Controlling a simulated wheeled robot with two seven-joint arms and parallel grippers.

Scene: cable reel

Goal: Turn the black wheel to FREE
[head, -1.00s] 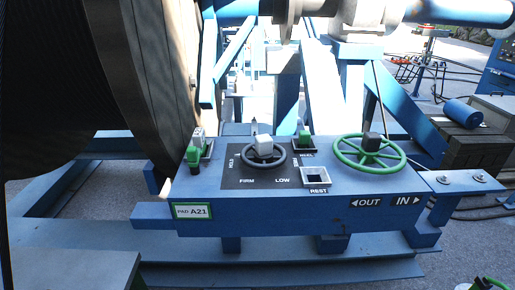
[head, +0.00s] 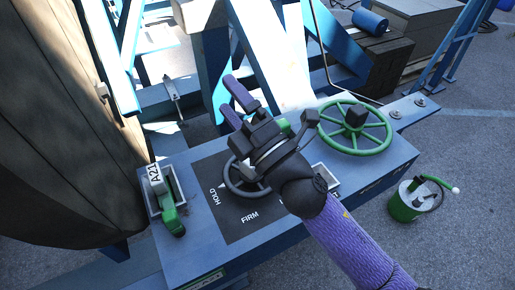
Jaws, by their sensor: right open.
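The black wheel (head: 233,186) lies flat on a dark panel on the blue console. Only the left and lower parts of its rim show; my right gripper and wrist cover the rest. HOLD and FIRM can be read beside it, and a small white mark shows at the rim's left near HOLD. The FREE label is not visible. My right gripper (head: 235,103) is open over the wheel, its two purple-tipped fingers pointing up and left past the far rim. I cannot tell whether it touches the wheel. My left gripper is not in view.
A green spoked wheel (head: 380,131) stands on the console to the right. A green lever (head: 169,214) with an A21 tag is at the left. Another green part (head: 285,127) shows just behind my gripper. The large reel (head: 60,130) fills the left. A green canister (head: 405,203) stands on the ground.

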